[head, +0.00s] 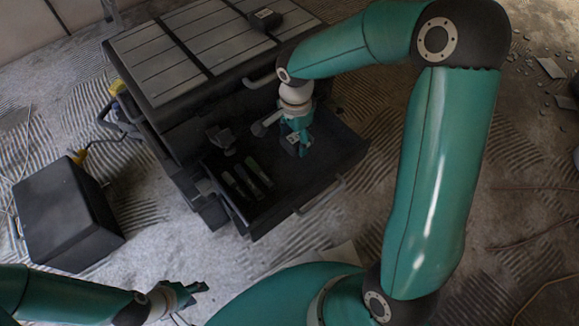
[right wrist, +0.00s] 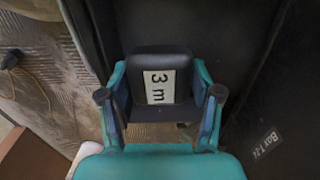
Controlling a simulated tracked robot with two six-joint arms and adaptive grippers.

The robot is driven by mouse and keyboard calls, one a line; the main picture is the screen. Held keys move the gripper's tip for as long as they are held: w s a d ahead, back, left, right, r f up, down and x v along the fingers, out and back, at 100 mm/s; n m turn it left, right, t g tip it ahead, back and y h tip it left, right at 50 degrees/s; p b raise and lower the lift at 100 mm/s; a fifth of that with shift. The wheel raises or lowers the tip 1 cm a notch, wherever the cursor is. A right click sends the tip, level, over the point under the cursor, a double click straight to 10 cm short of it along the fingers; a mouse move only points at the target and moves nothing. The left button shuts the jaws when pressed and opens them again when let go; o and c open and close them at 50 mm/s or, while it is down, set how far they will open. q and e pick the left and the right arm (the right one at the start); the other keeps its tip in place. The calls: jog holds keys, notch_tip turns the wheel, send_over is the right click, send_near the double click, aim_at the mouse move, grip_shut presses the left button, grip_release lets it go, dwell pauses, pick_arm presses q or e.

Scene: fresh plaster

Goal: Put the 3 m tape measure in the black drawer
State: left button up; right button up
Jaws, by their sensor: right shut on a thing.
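My right gripper (head: 298,140) is shut on the 3 m tape measure, a dark case with a white "3 m" label that faces the right wrist camera (right wrist: 158,87). In that view the two fingers press on its left and right sides. In the head view the gripper points down over the open black drawer (head: 325,172), on the right side of its inside. The height of the tape measure above the drawer floor is hard to tell. My left gripper (head: 190,291) hangs low at the bottom left, away from the drawer; its jaw opening is too small to judge.
Several slim green and grey items (head: 246,180) and a dark tool (head: 221,138) lie in the drawer's left part. A small dark block with a label (head: 265,19) sits on the cabinet top (head: 165,60). A black case (head: 66,215) stands on the floor at left.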

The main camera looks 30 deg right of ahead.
aim_at(294, 169)
notch_tip(294, 169, down, 12)
jog(key=b, duration=0.3)
jog(key=shift+f, duration=0.15)
jog(key=o, duration=1.3)
jog(key=shift+r, duration=0.4)
notch_tip(294, 169, up, 12)
jog(key=p, duration=0.3)
jog(key=shift+f+p, duration=0.25)
jog(key=shift+p, duration=0.05)
